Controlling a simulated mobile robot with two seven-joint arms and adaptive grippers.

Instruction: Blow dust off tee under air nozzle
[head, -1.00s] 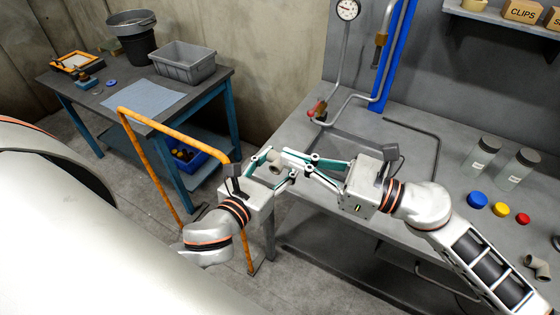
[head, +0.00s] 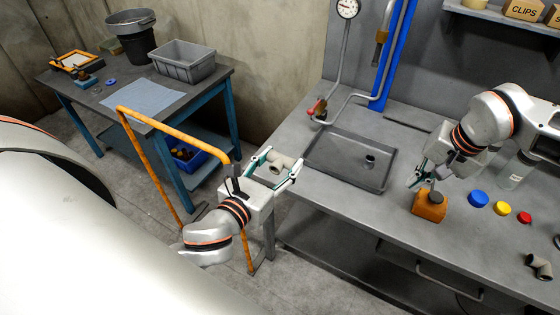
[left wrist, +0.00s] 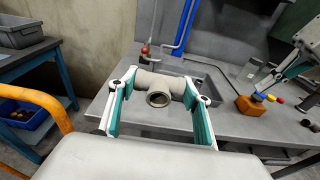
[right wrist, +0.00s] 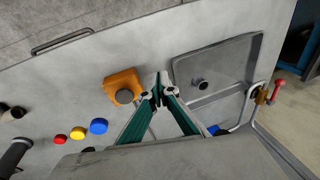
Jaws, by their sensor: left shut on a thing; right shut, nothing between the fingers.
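My left gripper (head: 276,168) is shut on a beige-grey pipe tee (head: 280,160), held across its run in front of the bench. In the left wrist view the tee (left wrist: 157,84) spans both fingers, with one open mouth facing the camera. Dust on it is too small to tell. My right gripper (head: 416,182) is shut and empty, beside an orange block with a dark round knob (head: 428,207). The right wrist view shows the closed fingertips (right wrist: 160,88) next to this block (right wrist: 121,83). A brass fitting with a red handle (head: 318,108) sits on the air pipe; I cannot tell which part is the nozzle.
A shallow grey tray (head: 322,164) on the bench holds a short round piece (head: 370,158). Blue, yellow and red caps (head: 478,199) and a clear jar (head: 514,172) are at right. An orange rail (head: 170,131) stands near my left arm. A gauge (head: 347,9) hangs behind.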

